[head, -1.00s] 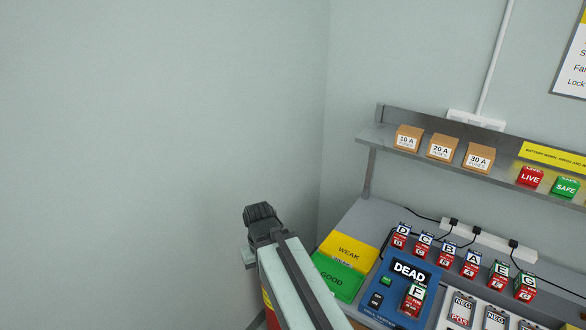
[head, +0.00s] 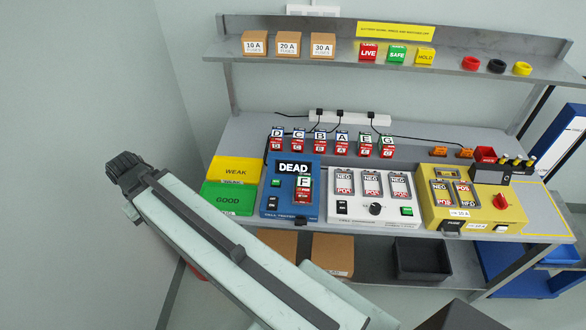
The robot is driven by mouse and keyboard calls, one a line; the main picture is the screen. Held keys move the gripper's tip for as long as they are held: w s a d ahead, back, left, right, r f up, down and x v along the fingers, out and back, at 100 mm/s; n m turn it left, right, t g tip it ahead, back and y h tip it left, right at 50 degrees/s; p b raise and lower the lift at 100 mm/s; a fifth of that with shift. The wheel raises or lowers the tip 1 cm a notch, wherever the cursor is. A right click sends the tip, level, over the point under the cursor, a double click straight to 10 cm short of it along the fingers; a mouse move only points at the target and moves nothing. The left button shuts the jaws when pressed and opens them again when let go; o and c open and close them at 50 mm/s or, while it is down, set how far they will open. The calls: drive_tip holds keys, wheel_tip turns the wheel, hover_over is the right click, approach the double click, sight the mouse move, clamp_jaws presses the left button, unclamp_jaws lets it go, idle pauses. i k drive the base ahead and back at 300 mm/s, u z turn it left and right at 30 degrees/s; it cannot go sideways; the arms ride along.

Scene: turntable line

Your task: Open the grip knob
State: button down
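No knob carries a readable "grip" label, so I cannot tell which one the task names. A black round knob (head: 376,209) sits on the front of the white box with several cell slots (head: 340,214). A red knob (head: 501,202) sits on the right of the yellow box (head: 428,212). Both boxes stand on the bench. My gripper (head: 124,168) is dark and ribbed at the end of my pale arm, at the left of the picture, apart from both knobs and left of the bench. Its fingers are too bunched in view to tell open from shut.
A blue tester reading DEAD (head: 283,204) holds cell F, beside yellow and green WEAK and GOOD pads (head: 229,199). Several labelled cells (head: 319,143) stand behind. The shelf (head: 222,48) carries fuse boxes and coloured blocks. A black bin (head: 420,259) is below the bench.

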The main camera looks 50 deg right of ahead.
sight(299, 221)
drive_tip(key=z, duration=1.1)
drive_tip(key=k, duration=0.45)
drive_tip(key=z, duration=0.4)
drive_tip(key=i, duration=0.45)
drive_tip(key=u, duration=0.05)
